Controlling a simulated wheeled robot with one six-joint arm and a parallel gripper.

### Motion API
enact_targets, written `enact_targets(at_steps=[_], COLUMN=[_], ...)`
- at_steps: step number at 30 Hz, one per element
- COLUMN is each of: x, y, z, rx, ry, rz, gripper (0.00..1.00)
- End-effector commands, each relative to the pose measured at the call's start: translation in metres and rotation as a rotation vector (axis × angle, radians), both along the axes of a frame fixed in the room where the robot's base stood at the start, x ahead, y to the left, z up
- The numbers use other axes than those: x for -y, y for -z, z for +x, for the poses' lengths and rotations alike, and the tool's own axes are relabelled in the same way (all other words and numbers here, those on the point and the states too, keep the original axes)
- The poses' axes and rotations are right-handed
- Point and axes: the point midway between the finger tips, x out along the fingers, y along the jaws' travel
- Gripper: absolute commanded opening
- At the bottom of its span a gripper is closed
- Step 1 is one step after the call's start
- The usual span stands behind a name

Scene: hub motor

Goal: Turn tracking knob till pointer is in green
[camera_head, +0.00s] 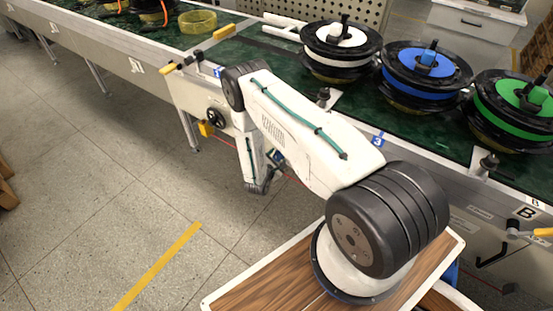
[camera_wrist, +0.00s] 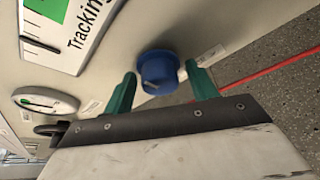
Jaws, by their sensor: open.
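The blue tracking knob (camera_wrist: 158,72) sticks out of the pale panel in the wrist view. A light mark shows on its face. My gripper (camera_wrist: 161,74) is open, with one green finger on each side of the knob. I cannot tell whether either finger touches it. A label reading "Tracking" (camera_wrist: 88,30) with a green patch is at upper left. In the head view my arm hides the knob.
A black handwheel (camera_head: 215,118) is on the conveyor side, left of my arm. The green conveyor belt (camera_head: 270,68) carries black reels with white, blue (camera_head: 427,64) and green (camera_head: 524,95) hubs.

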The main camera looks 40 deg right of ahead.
Motion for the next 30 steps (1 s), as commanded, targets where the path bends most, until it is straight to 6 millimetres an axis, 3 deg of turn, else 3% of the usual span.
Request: enact_targets(at_steps=[5, 10, 11, 22, 30], x=[0.0000, -0.0002, -0.0002, -0.0004, -0.0007], y=[0.0001, 0.0000, 0.0000, -0.0001, -0.0006], z=[0.0002, 0.0001, 0.0001, 0.0003, 0.0011], rx=[0.000, 0.000, 0.000, -0.043, -0.203], ry=[0.000, 0.000, 0.000, 0.000, 0.000], rz=[0.000, 0.000, 0.000, -0.015, -0.073], gripper=[0.57, 0.16, 0.13, 0.13, 0.13])
